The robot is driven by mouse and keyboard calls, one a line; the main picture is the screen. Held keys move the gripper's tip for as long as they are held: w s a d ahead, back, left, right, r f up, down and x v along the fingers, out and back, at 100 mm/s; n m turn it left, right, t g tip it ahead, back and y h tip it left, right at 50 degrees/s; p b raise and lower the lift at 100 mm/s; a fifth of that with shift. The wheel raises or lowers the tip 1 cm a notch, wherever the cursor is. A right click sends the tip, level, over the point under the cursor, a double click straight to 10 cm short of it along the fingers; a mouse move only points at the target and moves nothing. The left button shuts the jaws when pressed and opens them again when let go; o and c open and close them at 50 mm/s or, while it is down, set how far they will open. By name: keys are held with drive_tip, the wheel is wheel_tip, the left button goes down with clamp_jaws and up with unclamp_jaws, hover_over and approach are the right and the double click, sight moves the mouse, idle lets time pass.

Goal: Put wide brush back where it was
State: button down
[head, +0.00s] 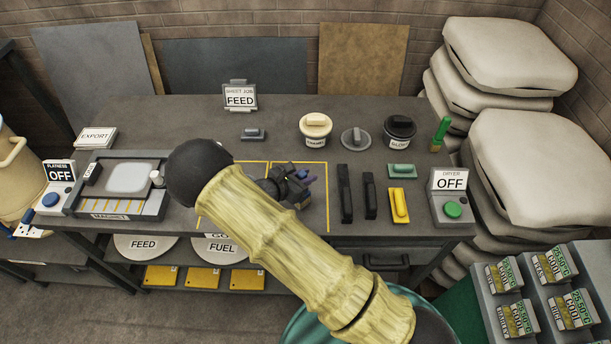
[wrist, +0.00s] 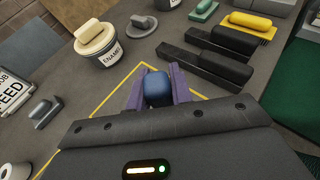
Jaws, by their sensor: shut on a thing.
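My gripper (wrist: 156,90) is shut on a rounded blue piece (wrist: 157,89), which sits between its two purple fingers in the wrist view. I take this blue piece to be the wide brush's handle; the part below it is hidden. In the head view my gripper (head: 300,178) is over the yellow-outlined area (head: 327,205) on the bench, partly behind my own arm. I cannot tell whether the held piece touches the bench.
Two long black blocks (head: 346,195) lie right of the outline, beside a yellow block (head: 400,206) and a green one (head: 401,171). The enamel pot (head: 316,131), glaze pot (head: 399,132) and grey disc (head: 355,140) stand behind. The dryer switch (head: 452,208) is at right.

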unclamp_jaws()
drive_tip(key=shift+f, duration=0.1)
idle(0.5)
drive_tip(key=shift+a, duration=0.1)
idle(0.3)
drive_tip(key=s+a, duration=0.6)
drive_tip(key=shift+a+p, duration=0.2)
drive_tip(key=shift+p, duration=0.25)
idle(1.0)
drive_tip(key=shift+s, duration=0.1)
idle(0.4)
